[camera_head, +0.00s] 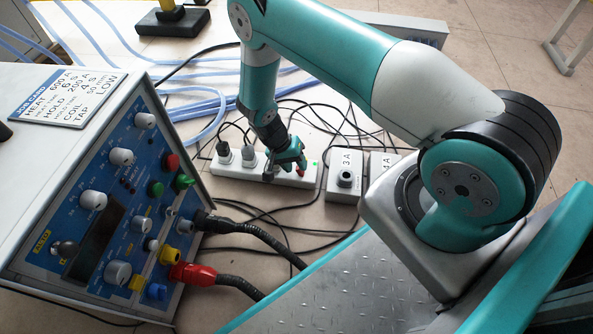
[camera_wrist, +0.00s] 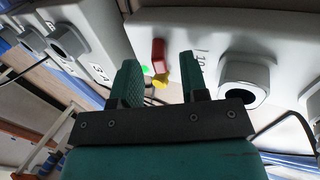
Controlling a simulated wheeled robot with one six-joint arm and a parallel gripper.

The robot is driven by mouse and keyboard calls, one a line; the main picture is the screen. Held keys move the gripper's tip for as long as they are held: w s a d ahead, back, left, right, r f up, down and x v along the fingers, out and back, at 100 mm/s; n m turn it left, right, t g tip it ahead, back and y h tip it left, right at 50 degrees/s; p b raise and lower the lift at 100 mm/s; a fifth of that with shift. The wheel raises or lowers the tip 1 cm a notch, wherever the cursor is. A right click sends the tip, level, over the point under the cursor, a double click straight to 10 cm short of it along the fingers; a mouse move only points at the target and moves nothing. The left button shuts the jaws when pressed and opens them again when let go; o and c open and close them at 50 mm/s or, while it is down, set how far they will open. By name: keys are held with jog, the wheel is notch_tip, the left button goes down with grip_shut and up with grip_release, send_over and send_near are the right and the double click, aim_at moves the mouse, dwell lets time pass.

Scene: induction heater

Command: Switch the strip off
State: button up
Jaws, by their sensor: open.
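The white power strip (camera_head: 226,168) lies on the floor with black and grey plugs in its left part. A red rocker switch (camera_head: 300,171) and a small lit green lamp (camera_head: 314,163) are at its right end. In the wrist view the strip (camera_wrist: 285,35) fills the upper right, with the red switch (camera_wrist: 158,54), a yellow piece by it (camera_wrist: 160,79) and the green lamp (camera_wrist: 144,69). My gripper (camera_head: 289,164) is low over the right end of the strip. Its open fingers (camera_wrist: 159,62) appear on either side of the switch; contact cannot be told.
Grey boxes marked 3A (camera_head: 344,179) and 4A (camera_head: 381,165) stand right of the strip. Black cables (camera_head: 262,210) and blue hoses (camera_head: 205,103) lie around it. The blue-fronted heater unit (camera_head: 100,215) is at left. An empty socket (camera_wrist: 243,85) sits right of my fingers.

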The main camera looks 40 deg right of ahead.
jog(key=shift+s+d+f, duration=0.2)
jog(key=shift+f, duration=0.35)
grip_shut()
jog(key=shift+r, duration=0.1)
